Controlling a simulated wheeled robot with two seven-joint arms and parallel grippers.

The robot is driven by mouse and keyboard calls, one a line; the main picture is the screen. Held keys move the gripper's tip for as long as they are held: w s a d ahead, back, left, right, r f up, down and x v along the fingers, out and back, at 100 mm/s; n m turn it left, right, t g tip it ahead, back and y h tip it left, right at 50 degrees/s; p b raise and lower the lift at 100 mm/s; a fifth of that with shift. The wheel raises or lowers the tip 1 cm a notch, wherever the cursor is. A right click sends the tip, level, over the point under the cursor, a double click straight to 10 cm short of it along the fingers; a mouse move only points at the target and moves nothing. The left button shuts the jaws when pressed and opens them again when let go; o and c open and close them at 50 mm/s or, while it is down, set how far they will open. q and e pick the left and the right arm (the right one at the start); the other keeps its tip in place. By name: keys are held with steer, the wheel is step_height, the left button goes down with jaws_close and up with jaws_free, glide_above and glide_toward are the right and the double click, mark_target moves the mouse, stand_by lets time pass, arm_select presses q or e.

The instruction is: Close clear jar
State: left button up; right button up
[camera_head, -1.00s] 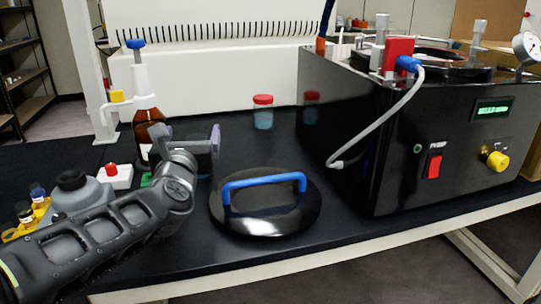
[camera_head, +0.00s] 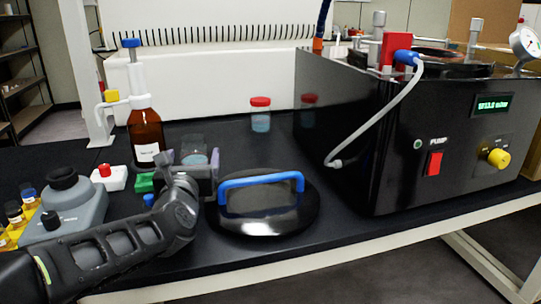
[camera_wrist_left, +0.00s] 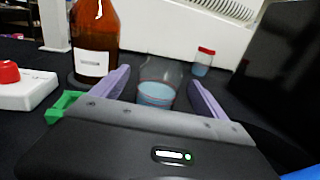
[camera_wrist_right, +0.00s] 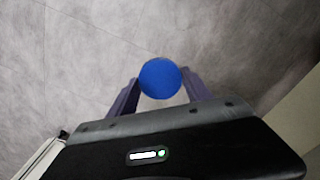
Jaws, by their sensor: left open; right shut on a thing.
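A clear open jar (camera_head: 193,146) with blue liquid stands on the black bench, left of the middle; no lid shows on it. My left gripper (camera_head: 190,170) is low in front of it. In the left wrist view, the jar (camera_wrist_left: 158,88) stands upright between and beyond the fingertips of the open left gripper (camera_wrist_left: 160,80); I cannot tell if they touch it. My right gripper (camera_wrist_right: 160,90) is shut on a round blue cap (camera_wrist_right: 160,78) over a grey floor. The right gripper is outside the head view.
A round black lid with a blue handle (camera_head: 261,182) lies just right of my left gripper. A brown bottle (camera_head: 146,137) and a red-capped jar (camera_head: 260,115) stand behind. The black freeze dryer (camera_head: 400,150) fills the right side.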

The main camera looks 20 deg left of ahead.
arm_select(q)
steer(key=x, duration=0.5)
steer(key=shift+w, duration=0.1)
arm_select(e)
steer(key=shift+f, duration=0.1)
stand_by(0.3)
arm_select(q)
steer(key=c, duration=1.7)
